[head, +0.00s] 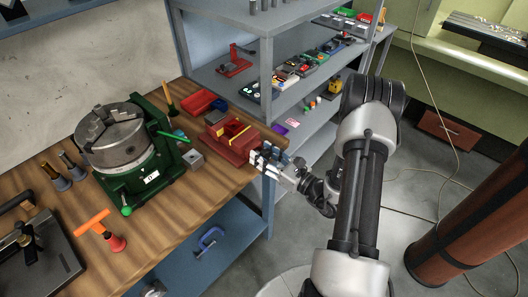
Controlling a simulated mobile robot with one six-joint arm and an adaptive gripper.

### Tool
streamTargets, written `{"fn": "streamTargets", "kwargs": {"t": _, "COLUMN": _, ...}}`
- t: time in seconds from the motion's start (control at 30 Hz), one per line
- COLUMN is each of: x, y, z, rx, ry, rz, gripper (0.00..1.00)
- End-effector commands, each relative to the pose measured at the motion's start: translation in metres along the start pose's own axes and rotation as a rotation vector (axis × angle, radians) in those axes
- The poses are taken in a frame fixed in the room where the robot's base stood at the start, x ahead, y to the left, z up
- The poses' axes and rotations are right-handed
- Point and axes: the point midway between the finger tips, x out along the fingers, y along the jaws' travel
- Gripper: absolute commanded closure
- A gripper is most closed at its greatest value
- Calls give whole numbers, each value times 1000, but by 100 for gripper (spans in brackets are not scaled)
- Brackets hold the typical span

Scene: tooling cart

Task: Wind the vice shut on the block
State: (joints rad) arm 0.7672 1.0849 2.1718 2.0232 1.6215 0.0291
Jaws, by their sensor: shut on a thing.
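The red vice (236,150) stands near the right edge of the wooden cart top. A yellow block (236,130) shows between its jaws; any small gap beside it is too fine to tell from here. My gripper (262,161) is at the front right end of the vice, level with its screw end. It is shut on the vice's handle, which my fingers mostly hide. My arm reaches in from the right.
A green rotary chuck (124,150) stands left of the vice. A small grey block (193,159) and a red tray (198,103) lie nearby. Grey shelves (262,60) rise behind.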

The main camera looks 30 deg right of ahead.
Motion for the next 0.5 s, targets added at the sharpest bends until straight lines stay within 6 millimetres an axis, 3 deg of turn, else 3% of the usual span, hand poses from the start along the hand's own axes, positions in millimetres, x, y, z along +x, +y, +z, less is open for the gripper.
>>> {"fn": "streamTargets", "kwargs": {"t": 0.5, "x": -1, "y": -2, "z": 0, "rx": 378, "ry": 2, "rz": -1, "gripper": 81}}
